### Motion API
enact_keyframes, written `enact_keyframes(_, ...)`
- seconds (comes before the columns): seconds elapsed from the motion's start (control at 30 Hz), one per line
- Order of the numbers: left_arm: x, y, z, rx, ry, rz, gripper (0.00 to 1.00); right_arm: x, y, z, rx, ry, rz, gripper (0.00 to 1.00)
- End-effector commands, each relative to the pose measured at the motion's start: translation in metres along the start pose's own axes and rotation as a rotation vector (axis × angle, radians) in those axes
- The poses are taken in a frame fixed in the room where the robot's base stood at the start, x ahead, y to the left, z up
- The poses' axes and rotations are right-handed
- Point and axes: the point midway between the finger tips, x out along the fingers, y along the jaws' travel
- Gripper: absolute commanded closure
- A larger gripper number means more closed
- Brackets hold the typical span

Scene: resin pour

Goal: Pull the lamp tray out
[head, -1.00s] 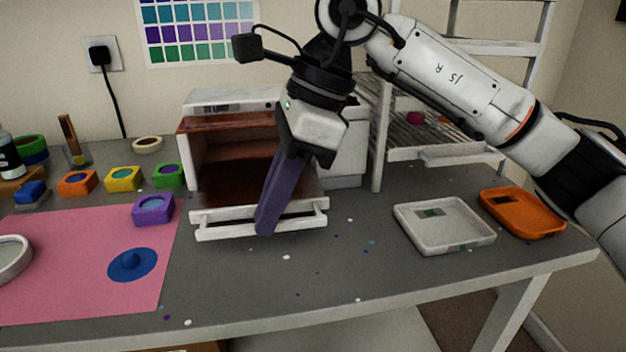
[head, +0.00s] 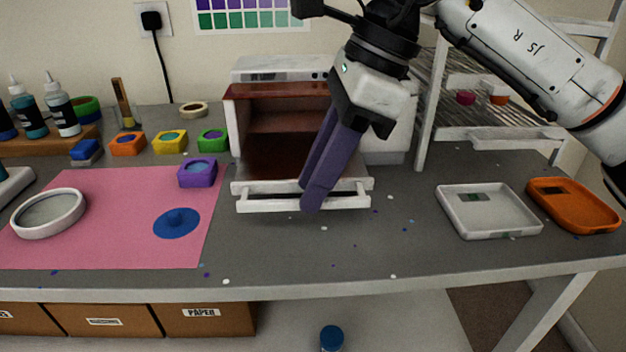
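The lamp box (head: 234,125) stands at the back of the bench, with a white casing, a reddish-brown inside and an open front. Its lamp tray (head: 250,188) is at the bottom of the opening, with its white front edge sticking out a little. A white bar handle (head: 268,206) runs along that front. My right gripper (head: 309,198) points down from above, and its purple fingertips overlap the handle right of its middle. The fingers lie close together and cover part of the bar, so whether they grip it is unclear. My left gripper is out of view.
A pink mat (head: 110,245) lies on the left, with a blue piece (head: 177,222) and a round white-rimmed dish (head: 48,213). Coloured moulds stand behind it. A white tray (head: 488,212) and an orange tray (head: 575,205) lie right. The bench in front of the handle is mostly clear.

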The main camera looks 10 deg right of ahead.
Motion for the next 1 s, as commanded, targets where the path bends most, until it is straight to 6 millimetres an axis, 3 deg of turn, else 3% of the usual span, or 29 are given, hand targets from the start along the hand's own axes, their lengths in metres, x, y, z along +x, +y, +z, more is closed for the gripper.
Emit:
enact_keyframes(0.3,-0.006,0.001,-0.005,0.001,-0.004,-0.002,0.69,-0.064,0.000,0.001,0.000,-0.003,-0.003,0.73)
enact_keyframes(0.43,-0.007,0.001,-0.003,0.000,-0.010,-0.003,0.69,-0.082,0.000,0.001,0.000,-0.002,-0.002,0.73)
enact_keyframes(0.6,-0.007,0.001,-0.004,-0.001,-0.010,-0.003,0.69,-0.093,0.000,0.001,-0.001,-0.002,0.000,0.73)
enact_keyframes(1.0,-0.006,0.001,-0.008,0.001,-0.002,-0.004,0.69,-0.093,0.000,0.000,-0.002,-0.002,0.000,0.73)
